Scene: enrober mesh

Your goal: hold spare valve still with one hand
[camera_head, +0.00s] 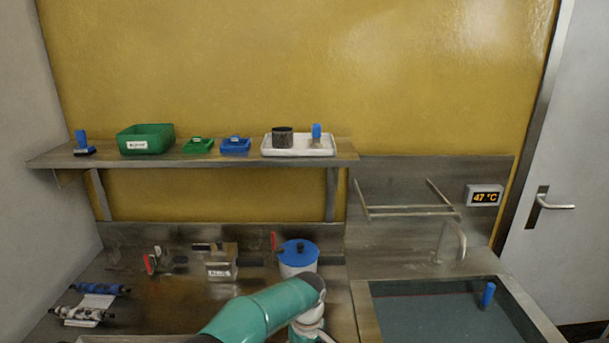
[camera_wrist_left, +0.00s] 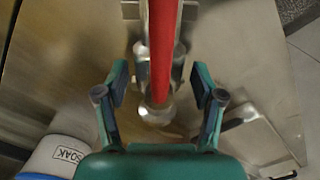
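In the left wrist view a valve with a long red lever (camera_wrist_left: 161,45) and a steel body (camera_wrist_left: 157,112) lies over a steel surface. My left gripper (camera_wrist_left: 160,86) is open, with one finger on each side of the valve and a visible gap on both sides. In the head view my left arm comes in from the bottom and hides its own gripper and the valve under it. My right gripper is in neither view.
A white tub with a blue lid (camera_head: 298,250) stands just behind my left arm; its SOAK label (camera_wrist_left: 68,155) shows in the wrist view. A water-filled sink (camera_head: 430,310) is at right. A shelf (camera_head: 230,158) holds trays above the steel bench (camera_head: 180,305).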

